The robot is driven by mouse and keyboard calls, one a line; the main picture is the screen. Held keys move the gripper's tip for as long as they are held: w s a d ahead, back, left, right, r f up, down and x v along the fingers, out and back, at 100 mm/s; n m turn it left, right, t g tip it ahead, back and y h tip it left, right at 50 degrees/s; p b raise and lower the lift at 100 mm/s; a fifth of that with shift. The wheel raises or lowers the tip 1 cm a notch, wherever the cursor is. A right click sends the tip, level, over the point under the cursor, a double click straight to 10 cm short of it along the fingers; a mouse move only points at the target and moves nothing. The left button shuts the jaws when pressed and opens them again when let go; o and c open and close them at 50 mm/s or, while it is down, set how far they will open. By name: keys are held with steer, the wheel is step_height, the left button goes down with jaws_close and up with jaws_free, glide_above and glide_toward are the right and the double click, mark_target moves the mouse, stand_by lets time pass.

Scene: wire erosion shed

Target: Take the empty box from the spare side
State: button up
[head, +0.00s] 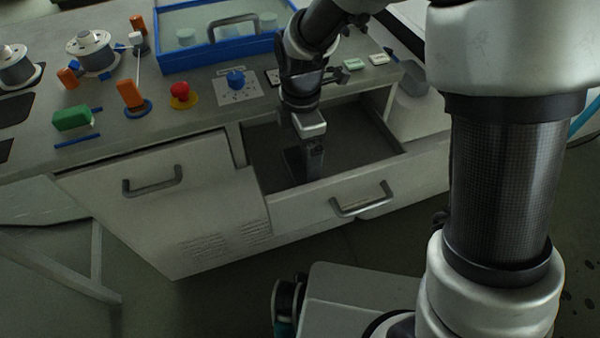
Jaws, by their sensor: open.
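My gripper (304,170) points down into an open drawer (375,135) in the front of the machine cabinet. Its fingers are small and dark here, and I make out nothing held between them. I cannot pick out an empty box in the drawer; the visible floor of the drawer looks dark and bare, and my gripper and the drawer front hide part of it. I cannot tell whether the fingertips touch the drawer floor.
A blue-framed case (215,55) with a handle and pale items stands on the worktop (190,125). Nearby are a red button (180,91), a blue knob (236,78), a green block (72,117) and wire spools (91,50). A closed drawer with a handle (152,182) is at left.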

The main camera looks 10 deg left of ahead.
mark_target(299, 178)
steer(key=f+b, duration=0.1)
steer(key=f, duration=0.4)
steer(key=shift+a+f+b, duration=0.1)
steer(key=shift+a+b, duration=0.1)
steer(key=shift+b, duration=0.15)
steer(key=shift+c, duration=0.3)
steer(key=c, duration=0.8)
steer(key=shift+o, duration=0.2)
steer(key=shift+w, duration=0.1)
